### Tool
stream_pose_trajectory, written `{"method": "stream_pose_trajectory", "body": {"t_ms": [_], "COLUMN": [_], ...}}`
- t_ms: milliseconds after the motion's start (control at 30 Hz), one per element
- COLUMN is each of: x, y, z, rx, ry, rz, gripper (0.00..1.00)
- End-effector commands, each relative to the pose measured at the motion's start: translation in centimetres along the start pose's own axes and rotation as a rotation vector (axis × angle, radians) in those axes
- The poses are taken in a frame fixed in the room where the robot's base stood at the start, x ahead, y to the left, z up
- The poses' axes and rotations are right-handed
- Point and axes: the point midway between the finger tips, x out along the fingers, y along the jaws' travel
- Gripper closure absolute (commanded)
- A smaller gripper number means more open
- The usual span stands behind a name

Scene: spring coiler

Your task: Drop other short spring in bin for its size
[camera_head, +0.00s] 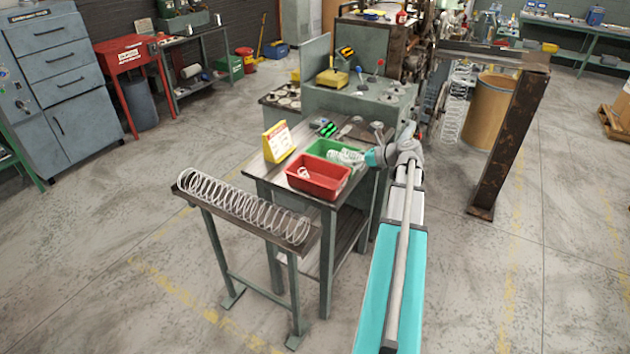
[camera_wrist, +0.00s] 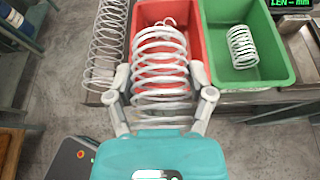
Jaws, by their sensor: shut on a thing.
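My gripper (camera_wrist: 161,75) is shut on a short white coil spring (camera_wrist: 162,60). In the wrist view the held spring lies in front of the red bin (camera_wrist: 197,14) and hides much of its inside. A small white hooked piece (camera_wrist: 166,22) shows in the red bin past the spring. The green bin (camera_wrist: 283,40) stands right of it, with a smaller white spring (camera_wrist: 242,47) lying inside. In the head view my gripper (camera_head: 368,157) reaches in from the right over the bins; the red bin (camera_head: 318,188) is nearer and the green bin (camera_head: 322,147) is behind it.
A long spring (camera_head: 240,205) lies in a trough on a stand left of the bench. A yellow sign (camera_head: 277,141), a green-lit display (camera_head: 324,128) and tools share the bench. A rusty post (camera_head: 508,145) and a brown drum (camera_head: 488,112) stand to the right.

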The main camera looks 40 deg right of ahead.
Motion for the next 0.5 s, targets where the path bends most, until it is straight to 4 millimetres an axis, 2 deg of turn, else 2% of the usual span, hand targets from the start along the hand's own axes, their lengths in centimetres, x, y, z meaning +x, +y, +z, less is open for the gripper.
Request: {"method": "stream_pose_trajectory", "body": {"t_ms": [133, 233, 500], "x": [0.9, 2.3, 8.2], "y": [-0.3, -0.7, -1.9], "z": [0.1, 0.3, 1.5], "rx": [-0.001, -0.002, -0.002], "ry": [0.0, 0.001, 0.002], "rz": [0.001, 0.002, 0.004], "gripper": [0.89, 0.89, 0.89]}}
